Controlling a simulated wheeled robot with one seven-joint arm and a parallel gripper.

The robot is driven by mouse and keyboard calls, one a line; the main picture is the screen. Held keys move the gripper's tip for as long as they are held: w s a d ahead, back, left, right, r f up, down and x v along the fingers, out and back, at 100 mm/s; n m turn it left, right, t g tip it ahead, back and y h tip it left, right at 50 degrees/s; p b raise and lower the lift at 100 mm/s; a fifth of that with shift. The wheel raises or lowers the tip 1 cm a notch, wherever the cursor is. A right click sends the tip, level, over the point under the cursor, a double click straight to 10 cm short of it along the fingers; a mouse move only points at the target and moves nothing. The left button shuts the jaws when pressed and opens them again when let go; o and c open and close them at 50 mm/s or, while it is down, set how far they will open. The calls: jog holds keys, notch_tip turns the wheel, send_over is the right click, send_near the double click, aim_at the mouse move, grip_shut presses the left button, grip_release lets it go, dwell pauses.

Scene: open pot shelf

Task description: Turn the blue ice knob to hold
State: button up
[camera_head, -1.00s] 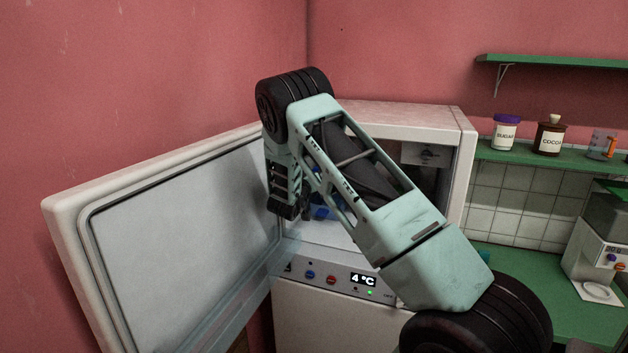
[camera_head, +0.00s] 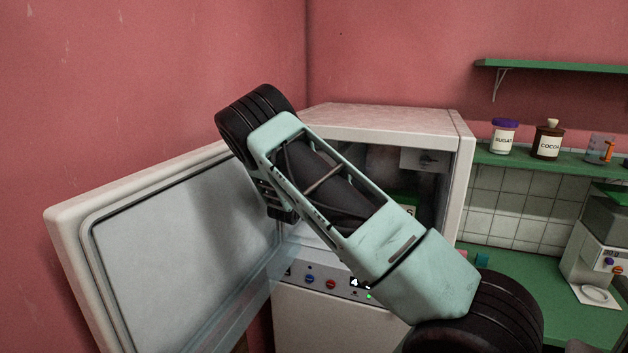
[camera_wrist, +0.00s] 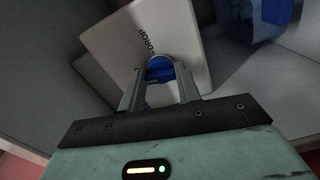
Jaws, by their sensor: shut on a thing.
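The blue ice knob (camera_wrist: 158,73) sits on a pale panel (camera_wrist: 188,30) in the wrist view. The panel carries the word DROP beside the knob; no HOLD mark shows. My gripper (camera_wrist: 160,66) is shut on the knob, one finger on each side. The knob's lower part is partly hidden between the fingers. In the head view my arm reaches toward the open fridge (camera_head: 390,114), and its links hide the fingers and the ice knob.
The fridge door (camera_head: 180,240) stands open at the left. Blue (camera_head: 310,279) and red (camera_head: 331,284) knobs sit on the front panel below the compartment. A blue object (camera_wrist: 232,20) shows in the wrist view. A green counter (camera_head: 510,275) lies at the right.

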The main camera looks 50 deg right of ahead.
jog(key=shift+n, duration=1.1)
jog(key=o, duration=1)
jog(key=b+v, duration=0.6)
jog(key=v, duration=1.1)
jog(key=shift+s+a, duration=0.1)
jog(key=shift+a, duration=0.15)
jog(key=shift+f, duration=0.1)
